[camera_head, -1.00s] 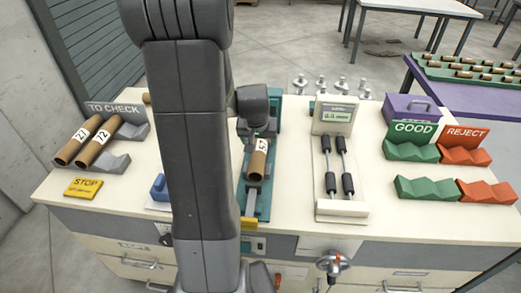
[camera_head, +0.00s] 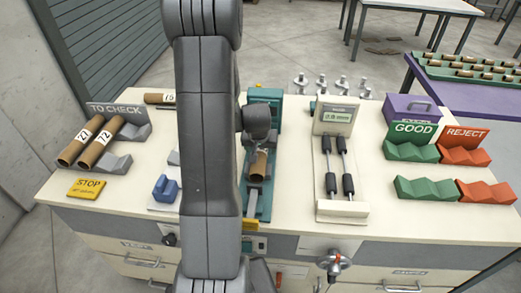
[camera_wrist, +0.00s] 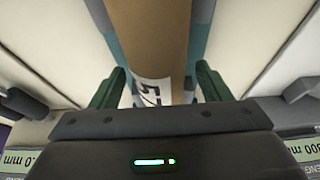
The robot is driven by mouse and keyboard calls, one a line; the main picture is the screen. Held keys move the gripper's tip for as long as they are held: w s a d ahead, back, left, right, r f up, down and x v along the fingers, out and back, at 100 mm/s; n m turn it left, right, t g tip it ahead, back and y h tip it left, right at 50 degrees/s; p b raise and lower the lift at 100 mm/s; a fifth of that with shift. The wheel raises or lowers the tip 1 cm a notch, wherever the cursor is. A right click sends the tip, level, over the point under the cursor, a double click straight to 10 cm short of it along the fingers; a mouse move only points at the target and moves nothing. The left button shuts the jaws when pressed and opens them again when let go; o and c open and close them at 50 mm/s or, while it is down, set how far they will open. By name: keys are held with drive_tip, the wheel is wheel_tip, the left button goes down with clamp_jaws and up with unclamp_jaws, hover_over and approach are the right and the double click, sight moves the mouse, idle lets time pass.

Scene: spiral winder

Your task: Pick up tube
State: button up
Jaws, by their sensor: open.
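A brown cardboard tube (camera_head: 258,165) lies in the teal fixture (camera_head: 250,205) in the middle of the bench. In the wrist view the tube (camera_wrist: 150,38) runs between my two green fingers, with a white numbered label on its near part. My gripper (camera_wrist: 158,85) is open, one finger on each side of the tube, with gaps visible beside it. In the head view my dark wrist hides the upper end of the tube and most of its label. Whether the fingers touch the tube cannot be seen.
Two labelled tubes (camera_head: 90,142) lie in the grey TO CHECK rack (camera_head: 118,163) at left. Another tube (camera_head: 160,98) lies behind it. A gauge stand (camera_head: 340,208) is right of the fixture. Green GOOD (camera_head: 412,152) and red REJECT (camera_head: 463,153) cradles stand empty at right.

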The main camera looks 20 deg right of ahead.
drive_tip(key=c, duration=1.1)
drive_tip(key=shift+r, duration=0.15)
